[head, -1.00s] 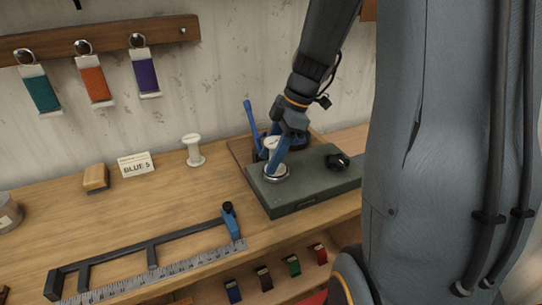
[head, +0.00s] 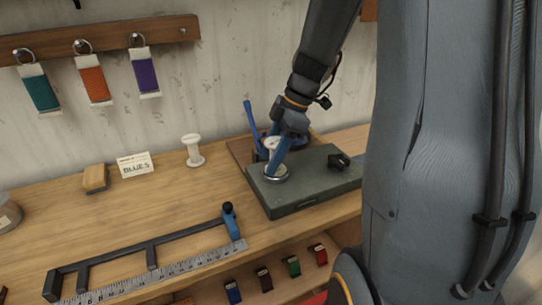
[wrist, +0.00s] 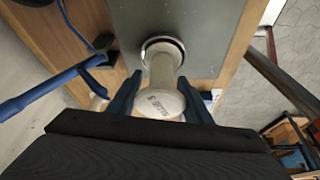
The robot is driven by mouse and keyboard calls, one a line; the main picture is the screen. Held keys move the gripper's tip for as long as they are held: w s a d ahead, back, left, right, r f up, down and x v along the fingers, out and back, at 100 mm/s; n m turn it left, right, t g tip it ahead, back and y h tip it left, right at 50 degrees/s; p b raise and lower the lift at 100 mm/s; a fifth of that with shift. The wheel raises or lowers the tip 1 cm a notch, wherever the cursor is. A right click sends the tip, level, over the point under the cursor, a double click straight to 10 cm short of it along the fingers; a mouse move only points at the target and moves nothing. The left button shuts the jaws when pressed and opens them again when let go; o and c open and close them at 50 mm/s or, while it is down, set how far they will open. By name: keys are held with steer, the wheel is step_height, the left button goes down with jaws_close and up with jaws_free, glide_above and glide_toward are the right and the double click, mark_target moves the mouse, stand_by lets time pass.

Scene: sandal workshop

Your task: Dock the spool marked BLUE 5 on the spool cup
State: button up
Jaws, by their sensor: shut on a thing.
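A white spool (head: 271,146) stands upright at the round metal spool cup (head: 276,178) on the green base plate (head: 315,186). In the wrist view, the spool (wrist: 160,104) shows its top face with lettering that looks like BLUE 5, upside down. Its lower end meets the ring of the cup (wrist: 163,40); whether it is fully seated I cannot tell. My gripper (head: 276,157) is shut on the spool, with one blue finger on each side, as the wrist view also shows (wrist: 157,93). The fingers hide part of the spool in the head view.
A second white spool (head: 193,150) stands left on the bench, beside a BLUE 5 card (head: 135,165) and a wood block (head: 94,178). A black knob (head: 338,161) is on the plate's right. A blue lever (head: 251,116) rises behind. A steel ruler (head: 165,270) lies in front.

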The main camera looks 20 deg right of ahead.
steer(key=shift+f+b, duration=0.45)
steer(key=shift+f, duration=0.1)
steer(key=o, duration=0.7)
steer(key=shift+o, duration=0.2)
steer(key=p+v, duration=0.6)
steer(key=v, duration=0.5)
steer(key=shift+s, duration=0.1)
stand_by(0.5)
